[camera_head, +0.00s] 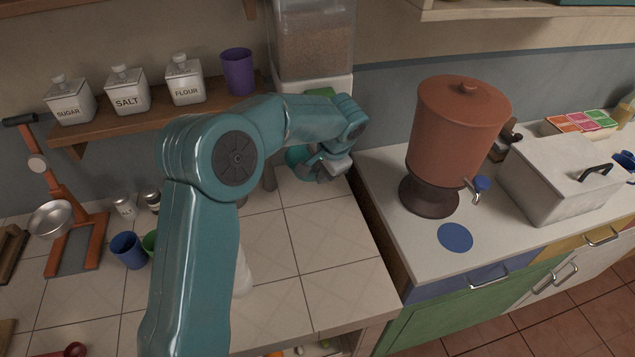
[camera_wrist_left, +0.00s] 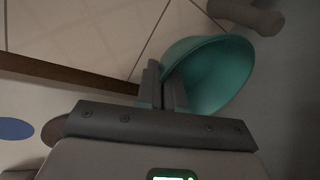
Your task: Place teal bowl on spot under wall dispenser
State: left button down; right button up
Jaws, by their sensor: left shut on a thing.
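The teal bowl (camera_head: 296,156) is at the back of the tiled counter, below the wall dispenser (camera_head: 313,42), partly hidden by my left gripper (camera_head: 322,166). The dispenser is a clear bin of brown grain with a white base and a green part beneath. In the left wrist view the two fingers (camera_wrist_left: 165,88) are shut on the rim of the bowl (camera_wrist_left: 228,70), which looks tilted in that picture. I cannot tell whether the bowl touches the counter. The spot under the dispenser is hidden behind my arm and the bowl. My right gripper is not in view.
A wooden shelf (camera_head: 150,117) with canisters and a purple cup (camera_head: 238,72) is left of the dispenser. A terracotta urn (camera_head: 457,130) and a blue round spot (camera_head: 455,237) are on the right counter. The front tiles (camera_head: 335,255) are clear.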

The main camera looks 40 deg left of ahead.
pick_arm(q)
jog(key=p, duration=0.1)
send_over(314, 206)
jog(key=d, duration=0.1)
jog(key=f, duration=0.6)
jog(key=shift+s+f, duration=0.15)
jog(key=shift+s, duration=0.1)
notch_tip(314, 206, down, 4)
jog(key=shift+r+p, duration=0.1)
jog(key=shift+p, duration=0.3)
jog(key=shift+d, duration=0.1)
jog(key=shift+f+b, duration=0.2)
jog(key=shift+b, duration=0.1)
jog(key=c, duration=1.3)
grip_release()
jog(key=shift+f, duration=0.1)
jog(key=shift+o, duration=0.2)
